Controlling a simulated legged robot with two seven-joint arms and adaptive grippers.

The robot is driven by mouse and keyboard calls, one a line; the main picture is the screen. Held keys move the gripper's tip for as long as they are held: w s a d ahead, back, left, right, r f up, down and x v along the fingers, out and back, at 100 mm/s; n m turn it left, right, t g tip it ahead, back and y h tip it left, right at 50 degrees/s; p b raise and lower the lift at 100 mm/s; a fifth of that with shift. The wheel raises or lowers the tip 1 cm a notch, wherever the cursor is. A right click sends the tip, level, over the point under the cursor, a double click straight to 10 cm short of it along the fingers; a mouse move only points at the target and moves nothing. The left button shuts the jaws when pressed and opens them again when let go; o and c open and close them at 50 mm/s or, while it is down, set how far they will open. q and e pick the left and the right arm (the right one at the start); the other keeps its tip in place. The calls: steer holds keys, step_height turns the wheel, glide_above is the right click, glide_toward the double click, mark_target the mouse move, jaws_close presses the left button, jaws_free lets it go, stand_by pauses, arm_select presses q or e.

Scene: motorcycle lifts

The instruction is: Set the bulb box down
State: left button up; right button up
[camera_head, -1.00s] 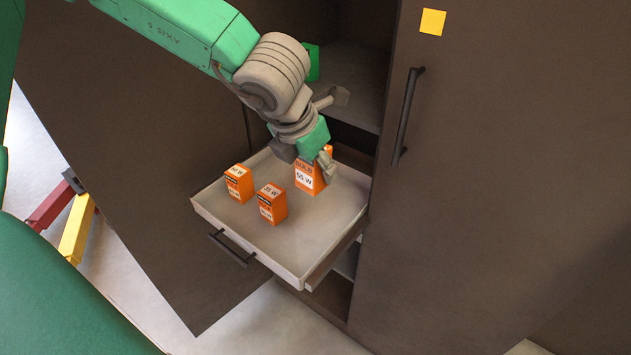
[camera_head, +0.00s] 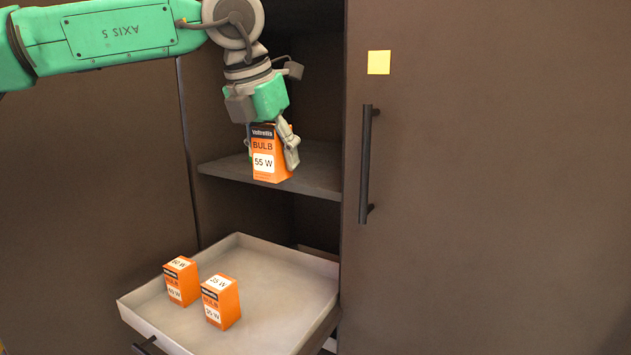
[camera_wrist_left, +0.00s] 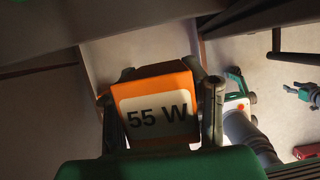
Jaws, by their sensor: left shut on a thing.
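The orange bulb box marked 55 W (camera_head: 265,150) is upright in the head view, in front of the cabinet shelf. My left gripper (camera_head: 272,138) is shut on it from above, with one finger showing along its right side. The box appears held in the air; its bottom overlaps the shelf front in the picture, and I cannot tell how close they are. In the left wrist view the box's 55 W face (camera_wrist_left: 158,115) shows between the two fingers (camera_wrist_left: 162,105). My right gripper is not in view.
Below, the pulled-out drawer tray (camera_head: 270,310) holds a 60 W box (camera_head: 180,283) and a 35 W box (camera_head: 221,303). The dark shelf (camera_head: 318,170) looks bare where it shows. A closed cabinet door with a black handle (camera_head: 366,165) stands at the right.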

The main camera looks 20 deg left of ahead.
arm_select(q)
steer(key=shift+r, duration=0.15)
glide_above(331, 168)
steer(key=s, duration=0.1)
steer(key=shift+s+a+r, duration=0.1)
steer(key=shift+s, duration=0.05)
step_height(331, 168, down, 4)
steer(key=shift+r+b, duration=0.1)
steer(key=shift+b, duration=1.1)
steer(key=shift+r, duration=0.1)
steer(key=o, duration=1.2)
steer(key=shift+c, duration=0.2)
